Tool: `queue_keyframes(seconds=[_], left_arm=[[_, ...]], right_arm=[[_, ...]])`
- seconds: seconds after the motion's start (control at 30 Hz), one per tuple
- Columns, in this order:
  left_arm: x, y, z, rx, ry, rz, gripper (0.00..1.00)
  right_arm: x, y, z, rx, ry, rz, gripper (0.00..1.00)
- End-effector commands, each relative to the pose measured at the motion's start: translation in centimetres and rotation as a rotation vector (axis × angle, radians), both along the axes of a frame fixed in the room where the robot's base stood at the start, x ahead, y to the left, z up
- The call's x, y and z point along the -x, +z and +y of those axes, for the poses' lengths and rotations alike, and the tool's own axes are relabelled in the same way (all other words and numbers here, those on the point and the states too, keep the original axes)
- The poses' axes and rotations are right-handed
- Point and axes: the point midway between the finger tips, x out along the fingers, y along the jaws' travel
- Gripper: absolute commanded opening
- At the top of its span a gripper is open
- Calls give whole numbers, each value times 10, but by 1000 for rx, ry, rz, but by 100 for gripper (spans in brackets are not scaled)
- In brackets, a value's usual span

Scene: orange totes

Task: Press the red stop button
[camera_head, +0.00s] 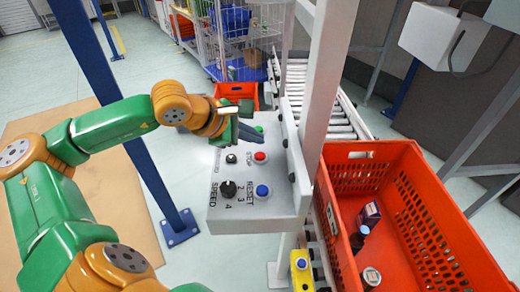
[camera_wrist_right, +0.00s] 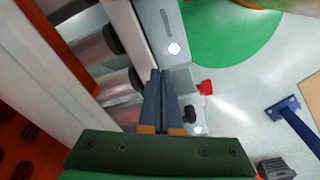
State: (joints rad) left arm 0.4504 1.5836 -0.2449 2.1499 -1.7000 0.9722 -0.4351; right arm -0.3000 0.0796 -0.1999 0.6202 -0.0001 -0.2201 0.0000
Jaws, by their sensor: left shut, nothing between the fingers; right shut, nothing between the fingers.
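The red stop button (camera_head: 260,156) is on the light grey control panel (camera_head: 222,205), below a green button (camera_head: 259,128) and above a blue reset button (camera_head: 262,190). My left gripper (camera_head: 250,132) is shut and empty at the panel's top edge, beside the green button and apart from the red one. In the right wrist view my right gripper (camera_wrist_right: 162,72) is shut and empty, its dark blue fingers over a light grey edge. A red part (camera_wrist_right: 205,88) shows to their right; I cannot tell whether it is the stop button. The right gripper is not visible in the head view.
Black knobs (camera_head: 228,187) sit on the panel left of the buttons. A white post (camera_head: 323,75) stands close at its right. An orange tote (camera_head: 345,240) with small items stands on the right, by a roller conveyor (camera_head: 322,103). A blue post (camera_head: 155,180) is at the left.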

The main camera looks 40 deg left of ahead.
Motion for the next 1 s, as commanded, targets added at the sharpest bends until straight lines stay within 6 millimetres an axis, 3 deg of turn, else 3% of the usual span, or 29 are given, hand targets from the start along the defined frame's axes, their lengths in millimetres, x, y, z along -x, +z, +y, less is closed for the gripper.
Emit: queue_keyframes(seconds=[0.03, 0.27, 1.0], left_arm=[[0, 11, 0, 1, -1, -1, 0], [0, 32, 0, 0, 0, 0, 0], [0, 31, 0, 0, 0, 0, 0]], right_arm=[[0, 10, 0, 0, 0, 0, 0], [0, 28, 0, 0, 0, 0, 0], [0, 27, 0, 0, 0, 0, 0]])
